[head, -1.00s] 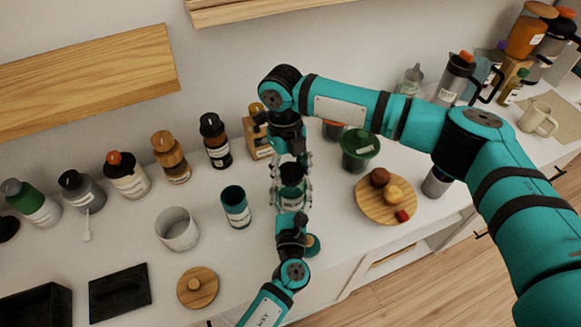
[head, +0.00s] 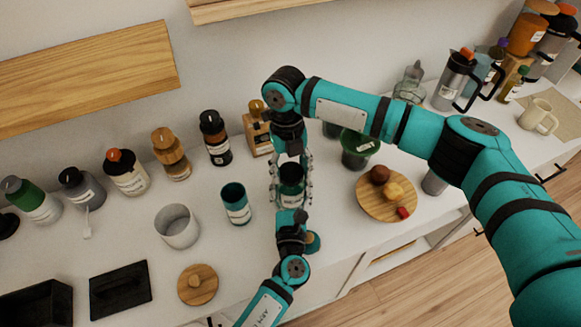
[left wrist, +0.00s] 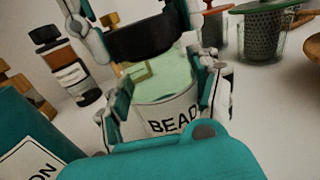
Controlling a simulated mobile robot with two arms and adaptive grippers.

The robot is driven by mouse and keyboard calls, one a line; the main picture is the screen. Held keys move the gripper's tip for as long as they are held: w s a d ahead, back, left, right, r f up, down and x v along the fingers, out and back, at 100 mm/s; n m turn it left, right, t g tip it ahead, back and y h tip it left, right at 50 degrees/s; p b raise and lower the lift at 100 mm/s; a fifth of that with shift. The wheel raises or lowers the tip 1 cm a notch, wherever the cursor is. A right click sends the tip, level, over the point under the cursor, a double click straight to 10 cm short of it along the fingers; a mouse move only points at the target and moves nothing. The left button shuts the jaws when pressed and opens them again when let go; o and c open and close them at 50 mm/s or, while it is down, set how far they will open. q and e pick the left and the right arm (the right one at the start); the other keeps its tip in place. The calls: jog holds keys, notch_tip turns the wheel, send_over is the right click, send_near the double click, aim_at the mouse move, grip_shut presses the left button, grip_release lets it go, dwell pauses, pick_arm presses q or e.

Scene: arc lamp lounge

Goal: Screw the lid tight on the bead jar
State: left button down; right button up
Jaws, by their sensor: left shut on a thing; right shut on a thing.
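The bead jar (head: 291,201) stands upright on the white counter, with a dark lid (head: 291,173) at its top. In the left wrist view the jar (left wrist: 164,88) shows pale green glass and a label starting "BEAD". The black lid (left wrist: 155,40) sits over its mouth; whether it is fully seated I cannot tell. My right gripper (head: 291,170) comes from above, its fingers shut around the lid. My left gripper (head: 291,208) comes from the front and is shut on the jar body. The lower jar is partly hidden by my left gripper.
A teal tumbler (head: 236,204) and a white pot (head: 177,227) stand left of the jar. A round wooden board (head: 385,208) with small items lies to the right. Several bottles line the wall behind, including an amber bottle (head: 215,137). Bare counter lies between the tumbler and jar.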

jog(key=m+y, duration=0.1)
jog(key=m, duration=1)
jog(key=shift+s+m, duration=0.1)
jog(key=shift+m, duration=0.2)
jog(key=m, duration=0.4)
jog(key=shift+d+m+y, duration=0.1)
jog(key=shift+m+y, duration=0.2)
jog(key=shift+y, duration=0.1)
jog(key=m+t, duration=0.1)
jog(key=m, duration=0.7)
jog(key=shift+m, duration=0.3)
jog(key=m+t, duration=0.1)
jog(key=m, duration=0.3)
jog(key=shift+m, duration=0.3)
jog(key=m, duration=0.3)
jog(key=shift+m, duration=0.3)
jog(key=o, duration=0.9)
jog(key=shift+o, duration=0.2)
